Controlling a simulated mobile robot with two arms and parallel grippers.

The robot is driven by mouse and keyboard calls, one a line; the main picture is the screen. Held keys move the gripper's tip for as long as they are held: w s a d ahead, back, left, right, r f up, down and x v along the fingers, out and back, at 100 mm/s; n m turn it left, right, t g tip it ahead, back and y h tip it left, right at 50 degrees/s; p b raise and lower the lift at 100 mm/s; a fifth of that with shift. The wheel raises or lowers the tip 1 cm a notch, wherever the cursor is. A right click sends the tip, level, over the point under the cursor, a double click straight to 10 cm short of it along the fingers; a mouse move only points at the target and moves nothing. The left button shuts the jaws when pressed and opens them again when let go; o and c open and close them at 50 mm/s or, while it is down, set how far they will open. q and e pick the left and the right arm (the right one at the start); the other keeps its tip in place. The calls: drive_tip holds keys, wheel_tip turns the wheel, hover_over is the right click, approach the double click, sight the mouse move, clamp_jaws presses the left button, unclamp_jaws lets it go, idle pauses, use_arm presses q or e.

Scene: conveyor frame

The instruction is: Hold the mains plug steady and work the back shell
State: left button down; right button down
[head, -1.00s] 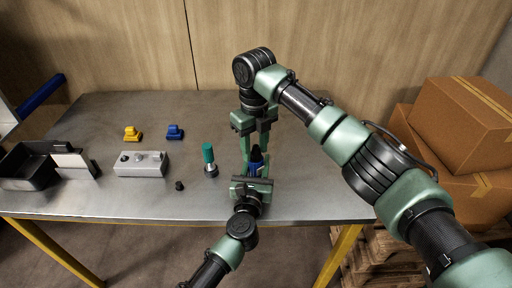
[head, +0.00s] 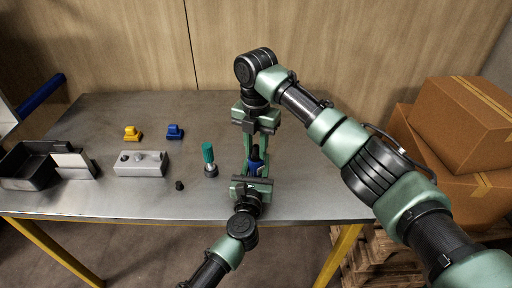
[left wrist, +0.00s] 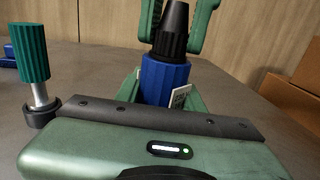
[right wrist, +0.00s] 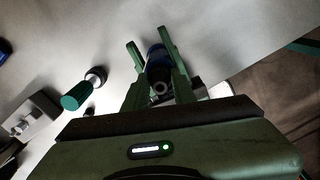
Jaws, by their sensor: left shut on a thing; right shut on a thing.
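The mains plug has a blue ribbed body (left wrist: 165,82) and a black tapered back shell (left wrist: 173,35) at its upper end. In the head view the blue body (head: 254,168) stands upright above the front of the table. My left gripper (head: 252,178) is shut on the blue body from the front. My right gripper (head: 262,142) comes from above, its fingers on either side of the black shell and shut on it. The right wrist view shows the shell's ringed end (right wrist: 160,88) between those fingers. The shell sits against the body; the thread is hidden.
A teal-handled piece (head: 208,155) stands left of the grippers, with a small black part (head: 180,185) nearby. A grey block (head: 140,170), yellow (head: 132,134) and blue (head: 175,132) parts and a black bin (head: 28,168) lie farther left. Cardboard boxes (head: 465,125) are at right.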

drive_tip(key=m, duration=0.6)
drive_tip(key=shift+f, duration=0.1)
drive_tip(key=m, duration=0.3)
drive_tip(key=shift+a, duration=0.1)
drive_tip(key=m, duration=0.6)
drive_tip(key=c, duration=1.5)
unclamp_jaws()
drive_tip(key=shift+m, duration=1)
drive_tip(key=o, duration=0.4)
use_arm(q)
drive_tip(key=c, duration=0.8)
unclamp_jaws()
use_arm(e)
wheel_tip(320, 180, up, 12)
